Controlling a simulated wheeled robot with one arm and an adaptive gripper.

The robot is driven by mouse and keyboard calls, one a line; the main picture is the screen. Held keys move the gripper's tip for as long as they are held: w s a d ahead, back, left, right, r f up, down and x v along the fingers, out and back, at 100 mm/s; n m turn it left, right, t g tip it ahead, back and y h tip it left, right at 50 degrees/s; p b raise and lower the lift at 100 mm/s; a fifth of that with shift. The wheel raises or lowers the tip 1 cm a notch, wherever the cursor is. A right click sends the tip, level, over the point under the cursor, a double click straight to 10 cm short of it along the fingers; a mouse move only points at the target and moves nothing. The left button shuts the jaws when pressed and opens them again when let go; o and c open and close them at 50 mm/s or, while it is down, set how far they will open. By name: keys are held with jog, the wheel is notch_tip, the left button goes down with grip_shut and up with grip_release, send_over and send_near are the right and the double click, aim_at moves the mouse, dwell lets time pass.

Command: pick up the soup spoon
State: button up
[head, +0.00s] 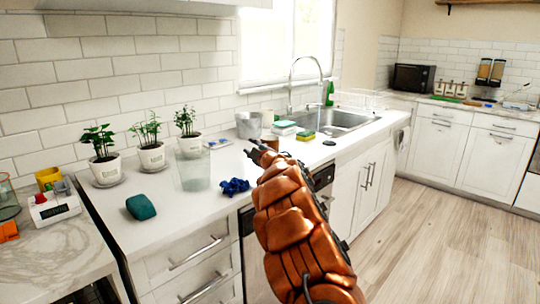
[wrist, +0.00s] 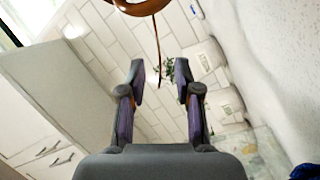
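My gripper (head: 254,150) is over the counter near the sink in the head view, at the end of my orange arm. In the wrist view, its two fingers (wrist: 159,78) stand apart with nothing clearly clamped between them. A thin brown stem (wrist: 156,45) runs down from a curved brown thing (wrist: 141,7) at the top edge, its end showing near the gap between the fingertips. I cannot tell whether this is the soup spoon. No spoon is clearly recognisable in the head view, where my arm hides part of the counter.
Potted plants (head: 150,155) line the wall. A teal sponge-like item (head: 140,207) lies left. The sink (head: 335,120) is beyond.

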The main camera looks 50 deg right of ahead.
grip_shut()
jog(key=shift+r, duration=0.15)
dwell(0.5)
